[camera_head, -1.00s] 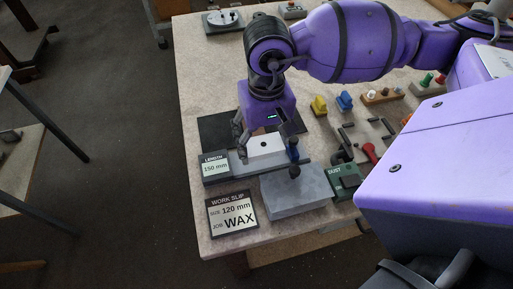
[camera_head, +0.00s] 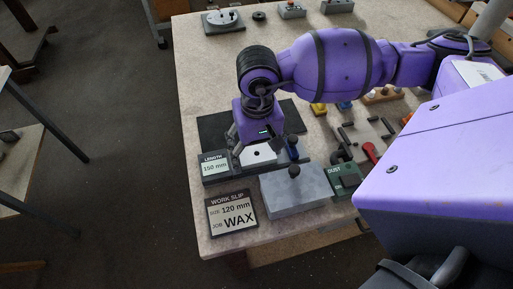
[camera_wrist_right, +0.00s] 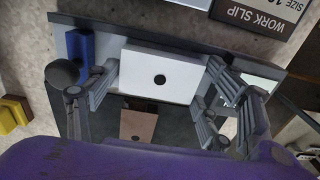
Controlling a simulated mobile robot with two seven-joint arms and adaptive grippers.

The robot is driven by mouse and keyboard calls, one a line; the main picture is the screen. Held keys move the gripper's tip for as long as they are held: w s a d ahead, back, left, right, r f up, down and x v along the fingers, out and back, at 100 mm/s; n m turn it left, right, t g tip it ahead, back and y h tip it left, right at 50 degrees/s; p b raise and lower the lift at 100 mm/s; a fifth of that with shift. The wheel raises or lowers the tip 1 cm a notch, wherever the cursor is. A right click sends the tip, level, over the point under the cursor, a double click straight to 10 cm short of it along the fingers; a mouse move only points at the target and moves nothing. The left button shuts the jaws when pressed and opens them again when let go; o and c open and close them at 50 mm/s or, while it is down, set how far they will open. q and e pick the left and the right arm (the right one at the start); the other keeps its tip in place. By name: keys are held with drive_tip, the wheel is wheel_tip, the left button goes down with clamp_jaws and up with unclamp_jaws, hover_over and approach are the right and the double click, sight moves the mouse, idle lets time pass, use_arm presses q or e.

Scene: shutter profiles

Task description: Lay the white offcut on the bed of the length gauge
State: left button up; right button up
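The white offcut (camera_head: 259,153), a flat block with a dark hole, lies on the bed of the length gauge (camera_head: 215,168), whose display reads 150 mm. The offcut also shows in the right wrist view (camera_wrist_right: 160,75). My right gripper (camera_head: 262,146) is down over it, pointing downward. In the wrist view my right gripper (camera_wrist_right: 165,75) has its fingers spread on either side of the offcut, with a narrow gap visible on the right. Contact on the left is hard to tell. A blue part (camera_wrist_right: 80,45) stands at one end of the gauge. My left gripper is not in view.
A grey block (camera_head: 297,193) with a dark knob stands in front of the gauge, beside the work slip (camera_head: 232,214). The green dust box (camera_head: 344,178) is to the right. A brown block (camera_wrist_right: 138,125) lies on the dark mat behind. The table's left edge is close.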

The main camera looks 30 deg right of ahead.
drive_tip(key=shift+o, duration=0.9)
drive_tip(key=shift+r, duration=0.1)
drive_tip(key=shift+r, duration=0.35)
wheel_tip(320, 180, up, 12)
drive_tip(key=shift+f, duration=0.2)
